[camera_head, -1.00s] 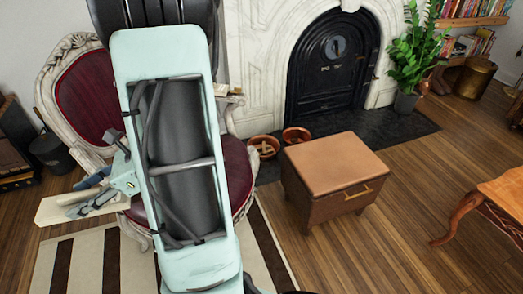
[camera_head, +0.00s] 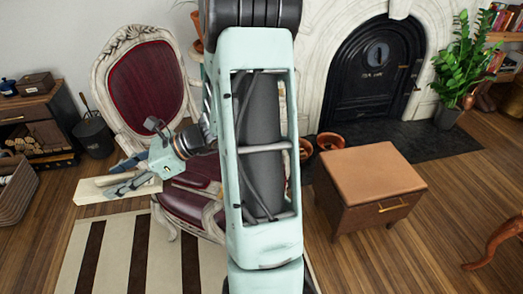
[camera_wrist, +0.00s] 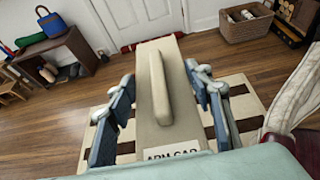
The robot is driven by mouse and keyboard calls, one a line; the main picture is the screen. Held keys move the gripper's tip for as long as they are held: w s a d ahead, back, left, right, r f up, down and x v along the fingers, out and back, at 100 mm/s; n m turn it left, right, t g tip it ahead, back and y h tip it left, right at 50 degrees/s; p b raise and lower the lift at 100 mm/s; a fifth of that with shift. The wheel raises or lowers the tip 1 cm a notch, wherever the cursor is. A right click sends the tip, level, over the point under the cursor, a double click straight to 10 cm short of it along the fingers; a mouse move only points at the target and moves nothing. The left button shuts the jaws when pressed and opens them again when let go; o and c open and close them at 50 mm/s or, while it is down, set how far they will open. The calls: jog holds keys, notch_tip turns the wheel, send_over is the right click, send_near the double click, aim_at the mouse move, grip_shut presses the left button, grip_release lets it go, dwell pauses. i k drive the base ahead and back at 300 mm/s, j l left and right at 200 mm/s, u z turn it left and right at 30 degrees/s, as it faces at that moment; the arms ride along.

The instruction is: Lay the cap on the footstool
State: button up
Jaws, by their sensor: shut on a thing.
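The cap (camera_head: 95,190) is a pale beige, flat, board-like piece. The wrist view shows a raised ridge along it and a label reading "ARM CAP" on the cap (camera_wrist: 158,60). My gripper (camera_head: 122,176) is shut on it, holding it in the air in front of the red armchair, over the striped rug. The blue-grey fingers of my gripper (camera_wrist: 160,85) sit on both sides of the cap. The footstool (camera_head: 368,172) is a brown box with a tan top and a brass-coloured handle, to the right of my arm. Its top is bare.
The carved armchair (camera_head: 140,85) stands behind my gripper, partly hidden by my arm. Terracotta pots (camera_head: 330,141) stand behind the footstool, by the black fireplace (camera_head: 372,80). A curved wooden table leg (camera_head: 490,245) is at the right. Wood floor around the footstool's front is clear.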

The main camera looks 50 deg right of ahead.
aim_at(361, 175)
jog(key=z, duration=1.1)
jog(key=i+l+z, duration=0.15)
jog(key=l, duration=0.15)
jog(key=i+l+z, duration=0.1)
jog(key=l, duration=0.15)
jog(key=i+l, duration=0.1)
jog(key=l, duration=0.15)
jog(key=i+l, duration=0.1)
jog(key=l, duration=0.1)
